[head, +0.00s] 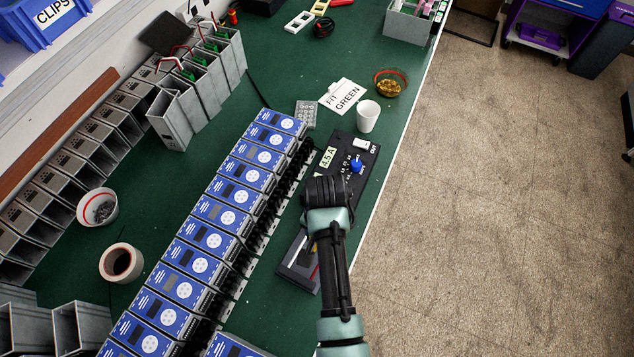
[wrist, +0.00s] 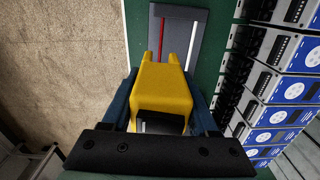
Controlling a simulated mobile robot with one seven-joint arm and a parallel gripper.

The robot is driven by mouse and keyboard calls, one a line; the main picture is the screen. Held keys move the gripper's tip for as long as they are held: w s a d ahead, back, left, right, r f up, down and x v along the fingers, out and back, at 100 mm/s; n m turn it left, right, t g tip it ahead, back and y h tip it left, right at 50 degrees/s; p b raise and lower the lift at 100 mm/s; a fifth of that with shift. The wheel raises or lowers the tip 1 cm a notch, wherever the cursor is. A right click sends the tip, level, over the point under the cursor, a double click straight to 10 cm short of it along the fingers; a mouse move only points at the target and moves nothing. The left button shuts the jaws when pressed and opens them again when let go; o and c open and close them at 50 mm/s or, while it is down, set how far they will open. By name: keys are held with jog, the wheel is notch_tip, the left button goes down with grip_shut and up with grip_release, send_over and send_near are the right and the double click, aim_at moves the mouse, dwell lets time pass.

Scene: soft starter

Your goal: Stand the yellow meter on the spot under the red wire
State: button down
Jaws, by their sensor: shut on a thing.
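My gripper (wrist: 163,92) is shut on the yellow meter (wrist: 165,88), which sits between its two fingers in the wrist view. The meter hides part of a grey board (wrist: 176,18) that lies beyond it. A red wire (wrist: 159,36) and a white wire (wrist: 191,46) run along that board, the red one on the left. In the head view the dark-framed board (head: 290,277) shows left of my arm, which hides part of it. The meter's lower end and any gap under it cannot be made out.
A row of blue-fronted units (head: 213,212) stands close left of the board in the head view. A black panel with a blue knob (head: 356,165) and a white cup (head: 367,116) lie beyond my arm. The green bench's edge is on the right.

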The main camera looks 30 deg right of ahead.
jog(key=shift+r+p, duration=0.1)
jog(key=shift+p, duration=0.25)
jog(key=shift+f+b, duration=3.45)
jog(key=shift+f, duration=1.45)
jog(key=shift+c, duration=0.4)
grip_release()
notch_tip(320, 180, up, 13)
jog(key=shift+b, duration=0.65)
